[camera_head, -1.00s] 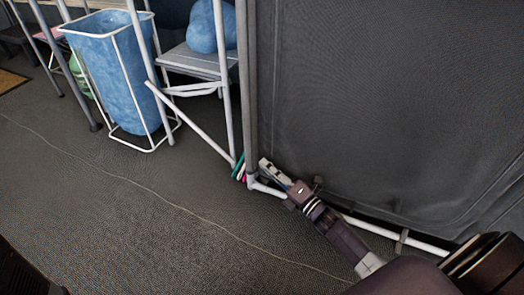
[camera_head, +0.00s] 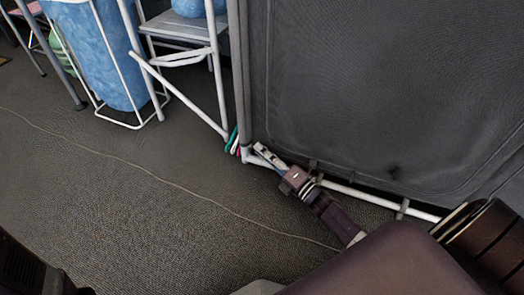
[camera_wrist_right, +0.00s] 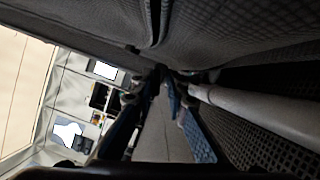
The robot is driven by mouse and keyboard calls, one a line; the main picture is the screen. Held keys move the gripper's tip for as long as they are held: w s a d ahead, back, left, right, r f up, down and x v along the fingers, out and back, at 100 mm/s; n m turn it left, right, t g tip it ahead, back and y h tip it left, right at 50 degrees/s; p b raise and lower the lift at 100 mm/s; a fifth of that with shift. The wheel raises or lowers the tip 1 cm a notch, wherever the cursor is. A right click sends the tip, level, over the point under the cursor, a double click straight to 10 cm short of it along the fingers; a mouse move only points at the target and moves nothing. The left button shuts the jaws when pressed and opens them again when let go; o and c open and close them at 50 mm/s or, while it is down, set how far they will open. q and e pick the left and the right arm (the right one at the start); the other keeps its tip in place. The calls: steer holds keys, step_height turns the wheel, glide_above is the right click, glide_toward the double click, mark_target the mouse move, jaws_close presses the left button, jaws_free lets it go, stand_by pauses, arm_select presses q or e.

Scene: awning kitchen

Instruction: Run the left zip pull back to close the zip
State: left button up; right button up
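A dark grey fabric panel (camera_head: 390,90) with a raised seam along its edge fills the right of the head view. I cannot make out a zip pull on it. My right gripper (camera_head: 260,149) is low at the panel's bottom left corner, beside the white bottom bar (camera_head: 380,197). In the right wrist view, the gripper's blue-padded fingers (camera_wrist_right: 163,84) run close together towards their tips under the fabric (camera_wrist_right: 230,35). A dark slit (camera_wrist_right: 156,20) shows in this fabric. Whether the tips hold anything is too dark to tell. My left gripper is out of view.
A white slanted pole (camera_head: 185,105) meets the floor by the panel's corner. A thin line (camera_head: 150,170) crosses the open dark floor (camera_head: 130,230).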

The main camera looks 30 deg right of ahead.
stand_by(0.3)
steer(key=shift+s+f, duration=0.1)
steer(key=shift+s, duration=0.05)
steer(key=v, duration=1.1)
steer(key=shift+s+d, duration=0.2)
steer(key=shift+s, duration=0.15)
